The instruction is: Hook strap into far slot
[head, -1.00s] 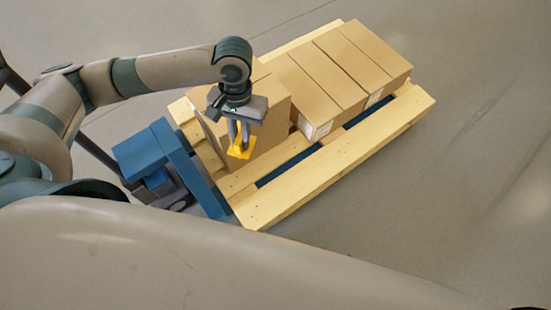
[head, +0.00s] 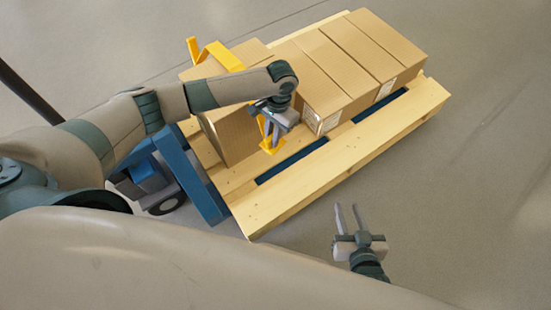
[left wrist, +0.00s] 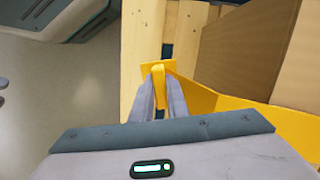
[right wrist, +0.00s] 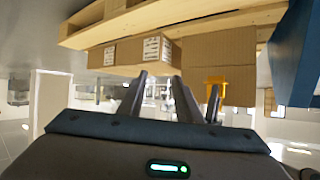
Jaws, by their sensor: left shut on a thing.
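The yellow strap (head: 224,56) runs over the brown carton (head: 232,134) at the pallet's left end. My left gripper (head: 268,137) is shut on the strap's near end, beside the carton and low above the pallet's front boards. In the left wrist view, the strap's end piece (left wrist: 158,74) sits between the fingertips, and the band trails right along the carton. I cannot tell whether the end touches the wood. A pallet slot (head: 292,160) shows dark blue between the front boards. My right gripper (head: 347,208) is open and empty, in front of the pallet.
The wooden pallet (head: 330,176) also carries several cartons (head: 345,60) at its right. A blue pallet jack (head: 192,170) stands at its left end. Grey floor (head: 470,200) is clear at the right. The right wrist view also shows the strap (right wrist: 217,82).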

